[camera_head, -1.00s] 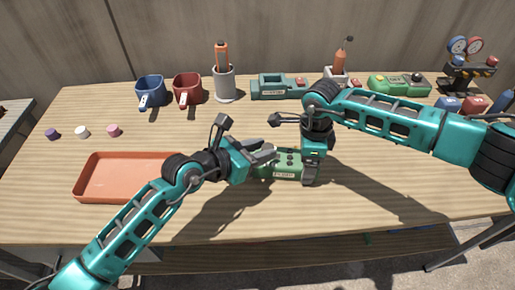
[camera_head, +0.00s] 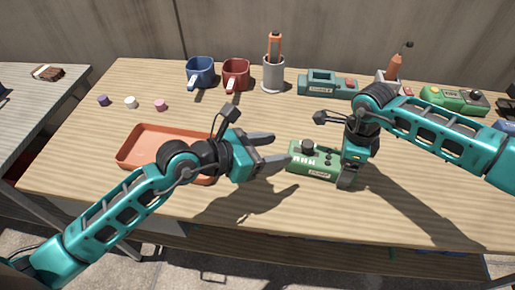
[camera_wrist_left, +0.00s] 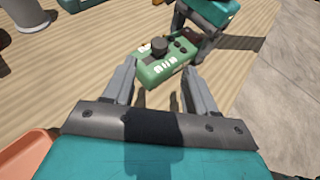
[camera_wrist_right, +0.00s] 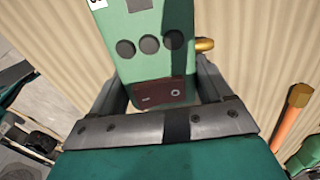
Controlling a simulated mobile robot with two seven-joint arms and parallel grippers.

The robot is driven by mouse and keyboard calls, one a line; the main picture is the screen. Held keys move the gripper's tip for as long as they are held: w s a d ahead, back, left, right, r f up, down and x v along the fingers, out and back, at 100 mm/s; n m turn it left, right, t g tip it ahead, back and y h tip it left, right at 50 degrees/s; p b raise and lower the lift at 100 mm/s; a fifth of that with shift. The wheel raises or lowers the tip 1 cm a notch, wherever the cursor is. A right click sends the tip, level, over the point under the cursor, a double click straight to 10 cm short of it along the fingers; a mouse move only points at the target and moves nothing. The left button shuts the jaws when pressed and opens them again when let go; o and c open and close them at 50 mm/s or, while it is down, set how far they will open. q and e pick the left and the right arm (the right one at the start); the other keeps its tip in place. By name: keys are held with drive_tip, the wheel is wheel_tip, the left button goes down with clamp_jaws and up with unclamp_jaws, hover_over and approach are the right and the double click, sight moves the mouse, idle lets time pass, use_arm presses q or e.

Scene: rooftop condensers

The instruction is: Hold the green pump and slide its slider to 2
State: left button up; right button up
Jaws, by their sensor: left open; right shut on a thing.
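The green pump (camera_head: 322,158) lies on the table in front of me. It has a black slider knob (camera_wrist_left: 158,45) near its left end, white marks beside the knob and dark round buttons toward its right end. My right gripper (camera_head: 347,178) is shut on the pump's right end; the right wrist view shows the pump body (camera_wrist_right: 130,22) between its fingers. My left gripper (camera_head: 281,148) is open and empty, just left of the pump, with its fingers pointing at the knob end. In the left wrist view the pump shows ahead between the fingers. The slider's number cannot be read.
An orange tray (camera_head: 140,150) lies behind my left arm. Blue (camera_head: 200,71) and red (camera_head: 236,74) mugs, a grey cup (camera_head: 273,75), a teal device (camera_head: 328,84) and another green device (camera_head: 453,100) stand along the back. Small purple, white and pink pieces lie at left.

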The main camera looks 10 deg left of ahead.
use_arm(q)
drive_tip(key=v, duration=0.4)
drive_tip(key=shift+d, duration=0.1)
use_arm(e)
drive_tip(key=o, duration=1.4)
drive_tip(key=shift+o, duration=0.2)
wheel_tip(320, 180, up, 9)
drive_tip(key=p, duration=0.5)
use_arm(q)
wheel_tip(320, 180, up, 5)
drive_tip(key=shift+r, duration=0.15)
